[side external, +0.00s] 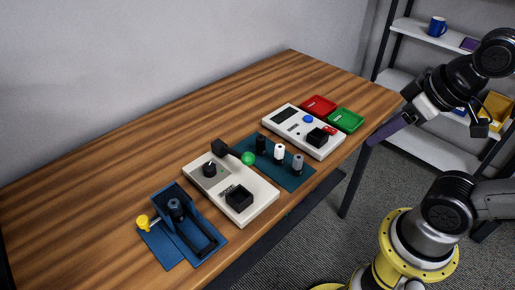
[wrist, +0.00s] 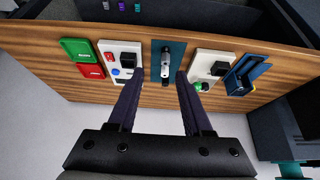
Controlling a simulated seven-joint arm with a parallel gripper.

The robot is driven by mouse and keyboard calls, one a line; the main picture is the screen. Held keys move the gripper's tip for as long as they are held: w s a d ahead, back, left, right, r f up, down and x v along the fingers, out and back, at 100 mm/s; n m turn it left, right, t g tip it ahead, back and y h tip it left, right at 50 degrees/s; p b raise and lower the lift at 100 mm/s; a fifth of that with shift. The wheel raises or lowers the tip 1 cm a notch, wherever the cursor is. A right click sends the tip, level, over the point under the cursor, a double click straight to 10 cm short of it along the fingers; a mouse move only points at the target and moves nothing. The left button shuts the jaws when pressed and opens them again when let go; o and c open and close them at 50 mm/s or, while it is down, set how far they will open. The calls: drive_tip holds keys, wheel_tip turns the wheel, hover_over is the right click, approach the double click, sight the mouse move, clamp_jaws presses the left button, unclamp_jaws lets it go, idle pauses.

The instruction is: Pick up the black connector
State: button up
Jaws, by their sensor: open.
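The black connector (side external: 260,143) stands upright at the far end of a dark blue mat (side external: 292,180) in the side view. A white connector (side external: 279,152) and a grey connector (side external: 297,162) stand in line with it on the same mat. In the wrist view the mat (wrist: 154,60) lies between and beyond my fingertips, and the black connector is hard to make out there. My gripper (wrist: 158,79) is open and empty, with its two dark fingers spread. In the side view my gripper (side external: 390,129) is up at the right, well apart from the connectors.
A white panel (side external: 262,205) with a green ball (side external: 248,158) and black parts is left of the mat. Another white panel (side external: 305,145), a red tray (side external: 319,104) and a green tray (side external: 346,120) are right. A blue fixture (side external: 185,225) is front left. The table's back is clear.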

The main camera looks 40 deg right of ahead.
idle(0.4)
drive_tip(key=o, duration=0.3)
